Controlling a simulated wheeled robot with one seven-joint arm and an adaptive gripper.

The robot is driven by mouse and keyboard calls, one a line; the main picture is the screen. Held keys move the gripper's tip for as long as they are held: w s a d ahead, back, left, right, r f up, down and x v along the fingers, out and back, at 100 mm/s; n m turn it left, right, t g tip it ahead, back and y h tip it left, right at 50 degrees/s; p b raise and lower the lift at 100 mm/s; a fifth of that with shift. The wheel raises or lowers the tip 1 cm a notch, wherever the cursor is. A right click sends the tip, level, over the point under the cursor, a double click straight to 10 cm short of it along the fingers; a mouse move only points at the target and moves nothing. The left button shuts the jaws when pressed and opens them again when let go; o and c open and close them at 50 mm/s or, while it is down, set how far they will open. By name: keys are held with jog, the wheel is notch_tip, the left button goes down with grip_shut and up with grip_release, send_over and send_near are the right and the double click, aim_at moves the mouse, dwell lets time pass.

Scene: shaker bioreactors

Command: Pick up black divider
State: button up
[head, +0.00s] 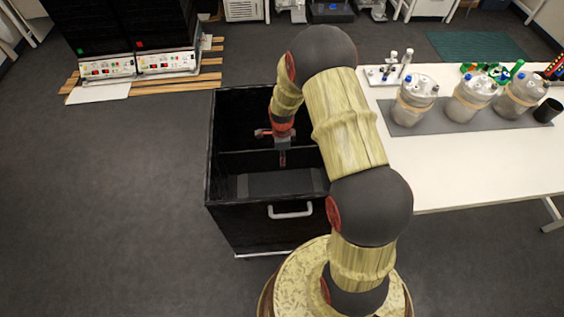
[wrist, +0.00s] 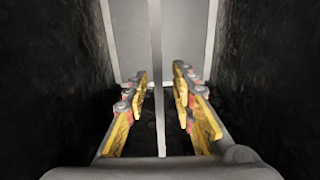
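The black divider (head: 238,153) stands upright across the inside of a black open-topped box (head: 213,180), splitting it into two parts. In the wrist view the divider (wrist: 157,40) shows edge-on as a thin grey strip up the middle. My gripper (head: 283,160) reaches down into the box at the divider. In the wrist view its fingers (wrist: 160,80) are open, one on each side of the strip, with a visible gap on both sides. The divider's lower part is hidden in the head view.
The box has a light handle (head: 290,211) on its near side. Its dark walls rise close on both sides of my gripper. A white table (head: 440,172) with several vessels stands to the right. Stacked equipment (head: 135,62) stands at back left. The floor at left is clear.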

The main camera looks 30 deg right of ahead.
jog(key=c, duration=0.3)
grip_shut()
dwell(0.4)
